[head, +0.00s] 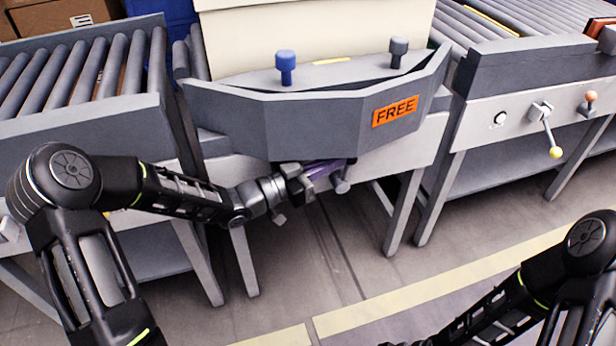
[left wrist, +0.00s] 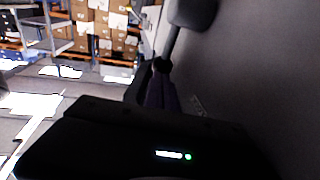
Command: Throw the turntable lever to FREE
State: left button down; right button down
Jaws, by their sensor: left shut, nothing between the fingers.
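The grey turntable (head: 290,125) stands in the middle of the head view, with an orange FREE sign (head: 395,111) on its front right. A lever with a grey knob (head: 342,185) shows under its front edge. The knob also shows large and dark at the top of the left wrist view (left wrist: 193,12), with its stem running down toward my fingertips. My left gripper (head: 330,170) is under the front edge, right by the lever, shut and empty. Its purple fingers (left wrist: 161,94) are close to the stem; I cannot tell whether they touch. My right gripper is out of view.
A cream box (head: 310,40) sits on the turntable behind two upright pegs, one blue (head: 286,66), one grey (head: 398,50). Roller conveyors (head: 60,75) stand on both sides. The right one has a yellow-tipped lever (head: 548,135). The floor in front is clear.

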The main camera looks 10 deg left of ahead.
pick_arm(q)
jog(key=shift+w+d+r, duration=0.2)
jog(key=shift+w+d, duration=0.2)
jog(key=shift+d, duration=0.35)
jog(key=shift+b+x, duration=0.5)
jog(key=shift+x, duration=0.9)
jog(key=shift+s+d+f, duration=0.15)
jog(key=shift+d, duration=0.05)
jog(key=p+v, duration=0.1)
jog(key=v, duration=0.6)
jog(key=shift+s+a+p, duration=0.3)
jog(key=shift+p, duration=0.1)
